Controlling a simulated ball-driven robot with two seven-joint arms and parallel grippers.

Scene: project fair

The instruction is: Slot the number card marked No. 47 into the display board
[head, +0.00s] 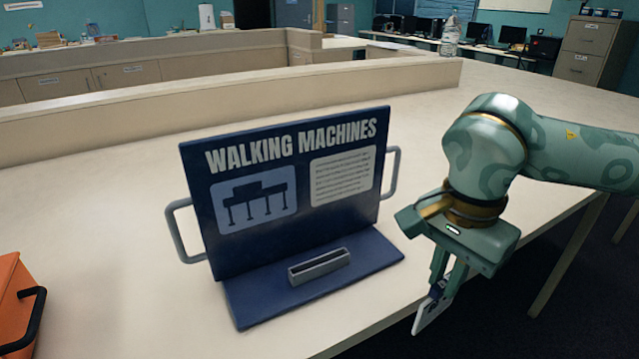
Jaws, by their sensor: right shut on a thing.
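The display board (290,185) is dark blue, headed "WALKING MACHINES", and stands upright on the table with grey handles at both sides. A grey slotted holder (319,266) sits on its blue base, and the slot looks empty. My right gripper (438,290) is to the right of the base, beyond the table's front edge, pointing down. It is shut on a small white card (432,311) with a dark patch, which hangs tilted below the fingers. The number on the card cannot be read. My left gripper is not in view.
An orange case (15,305) with a black handle is at the left edge. A low ledge (230,105) runs behind the board. A clear bottle (449,36) stands at the back.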

